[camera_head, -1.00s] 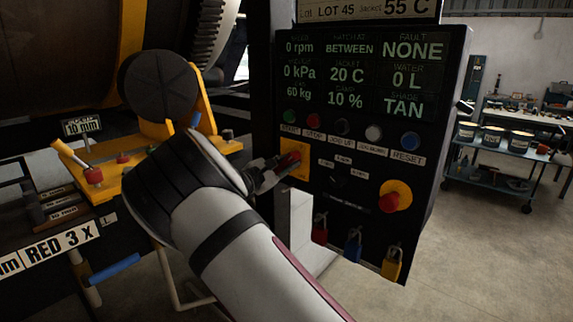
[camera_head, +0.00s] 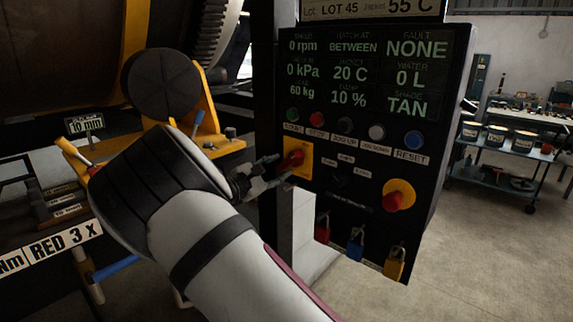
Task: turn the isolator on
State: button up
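The isolator is a red rotary handle (camera_head: 293,159) on a yellow square plate (camera_head: 303,148) at the lower left of the black control panel (camera_head: 345,240). The handle looks tilted, with its lower end toward the left; its exact position label is too small to read. My gripper (camera_head: 278,169) is just left of and slightly below the handle. Its dark fingers look parted, with nothing visible between them, and a small gap seems to separate them from the handle. My arm comes in from the bottom of the picture.
A red emergency button (camera_head: 393,201) on yellow sits right of the isolator. Red (camera_head: 322,229), blue (camera_head: 355,246) and yellow padlocks (camera_head: 395,265) hang below. A row of push buttons (camera_head: 376,132) runs above. A yellow bracket (camera_head: 205,135) stands left, behind my arm.

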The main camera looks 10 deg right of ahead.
jog(key=v, duration=0.6)
jog(key=shift+s+a, duration=0.2)
jog(key=shift+a, duration=0.05)
jog(key=shift+d, duration=0.1)
jog(key=s+d+r+m+g+y, duration=0.2)
jog(key=s+d+m+g+y, duration=0.55)
jog(key=s+d, duration=0.8)
jog(key=s+a+r+m+y, duration=0.1)
jog(key=s+a+m+y, duration=0.1)
jog(key=s, duration=0.6)
jog(key=s+a+r+m+t+y, duration=0.1)
jog(key=s+m, duration=0.3)
jog(key=s, duration=0.5)
jog(key=s+a+r+m+t+y, duration=0.1)
jog(key=s+a+r+m+y, duration=0.1)
jog(key=s, duration=0.6)
jog(key=shift+s+a+r+m+y, duration=0.25)
jog(key=shift+s+a+m+y, duration=0.3)
jog(key=shift+y, duration=0.5)
